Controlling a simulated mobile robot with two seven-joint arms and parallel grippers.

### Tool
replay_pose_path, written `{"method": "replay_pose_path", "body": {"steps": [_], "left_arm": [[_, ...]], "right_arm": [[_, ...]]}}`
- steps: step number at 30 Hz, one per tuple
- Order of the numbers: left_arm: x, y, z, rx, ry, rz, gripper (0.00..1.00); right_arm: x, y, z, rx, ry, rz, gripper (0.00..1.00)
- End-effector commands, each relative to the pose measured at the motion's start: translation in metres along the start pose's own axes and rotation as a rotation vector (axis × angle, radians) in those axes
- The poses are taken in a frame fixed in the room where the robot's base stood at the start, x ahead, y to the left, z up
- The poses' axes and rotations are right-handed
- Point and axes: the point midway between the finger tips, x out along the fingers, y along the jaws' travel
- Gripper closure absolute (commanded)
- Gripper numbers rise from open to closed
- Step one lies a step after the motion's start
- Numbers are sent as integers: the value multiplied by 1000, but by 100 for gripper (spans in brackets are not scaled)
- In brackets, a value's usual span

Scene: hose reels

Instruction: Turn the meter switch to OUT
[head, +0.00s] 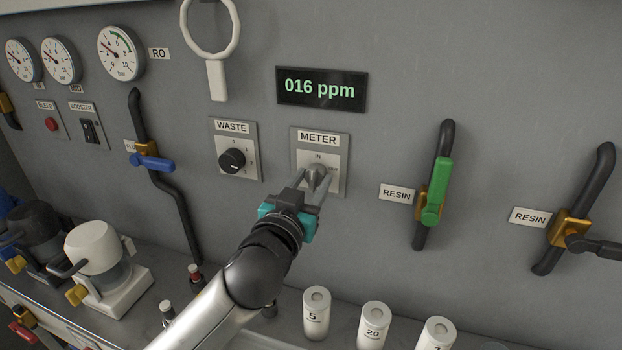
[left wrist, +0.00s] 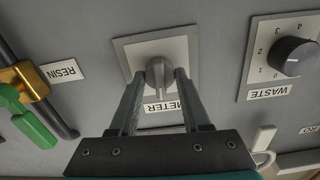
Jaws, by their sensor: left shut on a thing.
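The meter switch (head: 318,176) is a grey knob on a light plate under the METER label, with IN printed above it; it also shows in the left wrist view (left wrist: 158,76). Its ridge looks about upright, in line with IN, though I cannot tell its exact setting. An OUT mark is not legible in either view. My left gripper (head: 314,187) is shut on the knob, with one finger on each side of it, as the left wrist view (left wrist: 157,78) shows. My right gripper is not in view.
The WASTE dial (head: 232,160) is close on the left of the meter plate. The ppm display (head: 321,89) is above, reading 016. A green-handled resin valve (head: 435,191) is to the right. White cartridges (head: 316,314) stand on the shelf below my arm.

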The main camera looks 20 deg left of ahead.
Motion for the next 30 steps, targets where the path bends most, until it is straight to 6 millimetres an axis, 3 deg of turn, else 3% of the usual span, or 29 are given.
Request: {"method": "replay_pose_path", "body": {"steps": [30], "left_arm": [[0, 1, -2, 889, -3, 0, 100]], "right_arm": [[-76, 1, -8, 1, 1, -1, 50]]}}
